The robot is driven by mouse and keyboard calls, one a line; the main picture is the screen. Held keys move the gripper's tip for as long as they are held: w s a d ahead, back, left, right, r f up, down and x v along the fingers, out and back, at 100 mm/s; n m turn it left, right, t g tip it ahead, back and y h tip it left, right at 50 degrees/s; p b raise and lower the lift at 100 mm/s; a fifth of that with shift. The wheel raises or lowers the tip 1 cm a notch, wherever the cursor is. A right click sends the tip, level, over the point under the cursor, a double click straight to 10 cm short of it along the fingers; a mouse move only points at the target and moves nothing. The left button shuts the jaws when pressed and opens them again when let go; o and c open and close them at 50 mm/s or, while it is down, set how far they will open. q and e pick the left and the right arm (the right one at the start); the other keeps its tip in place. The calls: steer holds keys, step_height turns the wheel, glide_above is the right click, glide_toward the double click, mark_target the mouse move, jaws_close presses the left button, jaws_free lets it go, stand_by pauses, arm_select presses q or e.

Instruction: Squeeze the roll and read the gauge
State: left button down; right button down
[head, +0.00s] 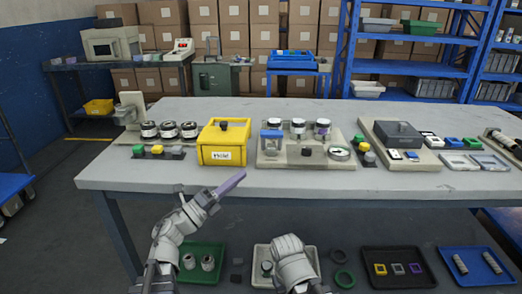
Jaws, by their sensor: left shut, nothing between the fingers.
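A round dial gauge (339,152) sits at the right front of a beige base (290,162) in the middle of the table. Its reading is too small to tell. Black-and-white cylinders (322,128) stand on that base; three similar ones (169,131) stand further left. I cannot tell which is the roll. My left gripper (227,185) is shut near the table's front edge, in front of the yellow box. A purple slim piece shows at its tip, apart from the gauge base. My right gripper (291,246) is below the table edge; its fingers are hidden.
A yellow box (222,145) stands between the cylinder groups. A dark grey box (398,134) is on a beige base at right, with small coloured blocks nearby. Trays (398,266) lie on the lower shelf. The table's front strip (330,186) is clear.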

mark_target(275, 136)
arm_select(q)
steer(key=p+x, duration=0.3)
steer(key=x, duration=0.7)
steer(key=shift+w+r, duration=0.15)
steer(key=shift+r, duration=0.05)
steer(key=shift+w+r+p, duration=0.3)
steer(key=shift+w+p, duration=0.1)
steer(key=shift+w, duration=0.1)
steer(key=shift+w+r+p, duration=0.25)
steer(key=shift+w+p, duration=0.15)
steer(key=shift+w, duration=0.15)
steer(key=shift+w+r, duration=0.2)
steer(key=shift+w, duration=0.35)
steer(key=shift+p, duration=0.3)
